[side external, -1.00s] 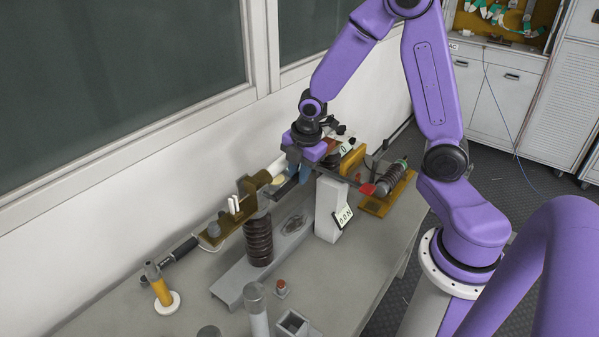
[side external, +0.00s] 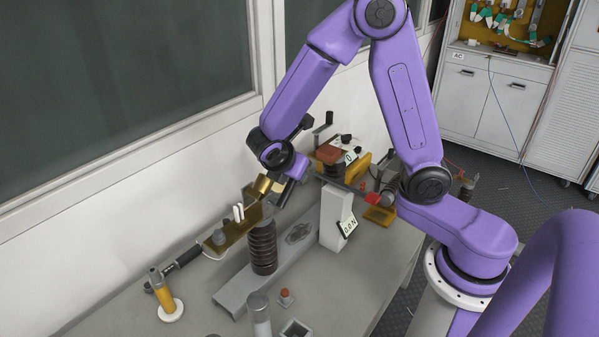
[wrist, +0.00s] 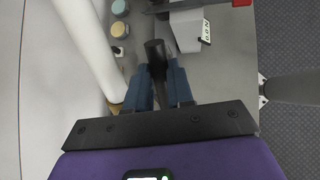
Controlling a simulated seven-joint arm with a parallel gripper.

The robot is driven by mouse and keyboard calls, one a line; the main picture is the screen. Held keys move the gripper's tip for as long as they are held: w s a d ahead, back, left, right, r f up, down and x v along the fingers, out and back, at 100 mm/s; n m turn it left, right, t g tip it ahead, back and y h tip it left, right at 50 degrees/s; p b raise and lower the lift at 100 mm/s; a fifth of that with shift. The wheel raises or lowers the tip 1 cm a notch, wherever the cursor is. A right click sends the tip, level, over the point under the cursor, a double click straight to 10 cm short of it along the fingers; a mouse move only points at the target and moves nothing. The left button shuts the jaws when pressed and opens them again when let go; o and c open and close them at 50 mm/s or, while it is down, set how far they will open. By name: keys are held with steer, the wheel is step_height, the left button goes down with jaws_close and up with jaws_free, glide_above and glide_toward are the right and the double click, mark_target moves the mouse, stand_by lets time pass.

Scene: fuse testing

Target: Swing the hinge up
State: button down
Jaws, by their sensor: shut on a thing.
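The hinged part shows a brass end (side external: 262,185) tilted up at the far end of the brown bracket (side external: 236,230), above the dark ribbed insulator (side external: 263,247). In the wrist view a long white tube (wrist: 88,45) runs along the left, with brass at its lower end. My gripper (wrist: 160,75) has its blue fingers shut on a dark handle (wrist: 156,52) beside the tube. In the side view my gripper (side external: 287,190) is right of the brass end, and my wrist hides most of the tube and the grip.
A yellow-handled tool (side external: 161,292) and a small red button (side external: 285,296) are in front. The wall and window are close behind.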

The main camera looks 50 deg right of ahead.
steer(key=a+h, duration=0.2)
steer(key=a+r+h, duration=0.1)
steer(key=h, duration=0.1)
steer(key=shift+a+r+n+t, duration=0.2)
steer(key=shift+a+n+t, duration=0.1)
steer(key=shift+a+n, duration=0.1)
steer(key=shift+a+n+h, duration=0.3)
steer(key=shift+a+h, duration=1.45)
steer(key=shift+h, duration=0.65)
steer(key=c, duration=1)
jaws_free()
steer(key=s+a, duration=0.3)
steer(key=a, duration=1.4)
steer(key=shift+s+r, duration=0.2)
steer(key=shift+r, duration=0.05)
